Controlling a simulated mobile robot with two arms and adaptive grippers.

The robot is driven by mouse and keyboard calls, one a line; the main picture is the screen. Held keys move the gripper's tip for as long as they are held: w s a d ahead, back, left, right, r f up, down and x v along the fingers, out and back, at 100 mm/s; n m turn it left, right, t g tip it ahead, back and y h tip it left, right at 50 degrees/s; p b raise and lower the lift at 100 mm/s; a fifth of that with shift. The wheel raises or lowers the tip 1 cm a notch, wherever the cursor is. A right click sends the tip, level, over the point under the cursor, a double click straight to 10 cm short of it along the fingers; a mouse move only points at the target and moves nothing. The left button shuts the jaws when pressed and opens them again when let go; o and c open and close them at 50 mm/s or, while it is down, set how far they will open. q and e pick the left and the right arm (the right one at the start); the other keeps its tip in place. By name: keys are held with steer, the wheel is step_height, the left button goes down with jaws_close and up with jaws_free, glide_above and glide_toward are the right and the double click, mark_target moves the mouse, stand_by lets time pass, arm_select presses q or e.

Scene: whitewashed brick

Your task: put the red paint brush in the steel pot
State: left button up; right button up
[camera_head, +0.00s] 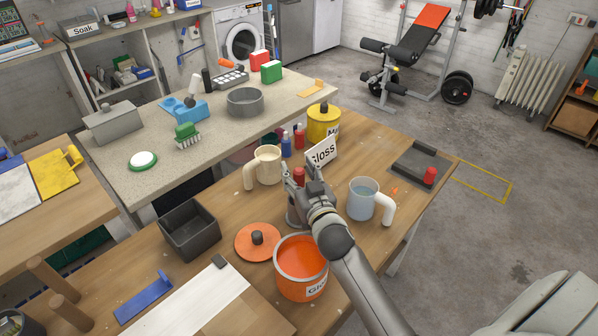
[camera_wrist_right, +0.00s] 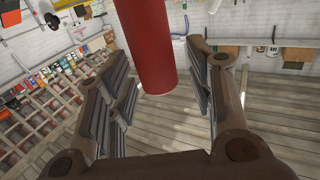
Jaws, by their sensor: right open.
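My right gripper (camera_head: 307,178) is open above the wooden bench, next to a small red upright thing (camera_head: 299,175) partly hidden by its fingers. In the right wrist view, a red cylinder (camera_wrist_right: 148,45) lies between the spread fingers of the gripper (camera_wrist_right: 165,100), with gaps on both sides. It looks like the red paint brush's handle; no bristles show. A round grey metal pot (camera_head: 245,102), which looks like the steel pot, stands open on the pale counter behind the bench. My left gripper is not seen.
A black bin (camera_head: 189,230) sits left.

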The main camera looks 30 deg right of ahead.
steer(key=shift+r, duration=0.2)
step_height(320, 180, up, 10)
steer(key=shift+f, duration=0.15)
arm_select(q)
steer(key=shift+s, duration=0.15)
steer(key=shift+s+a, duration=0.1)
arm_select(e)
steer(key=shift+f, duration=0.1)
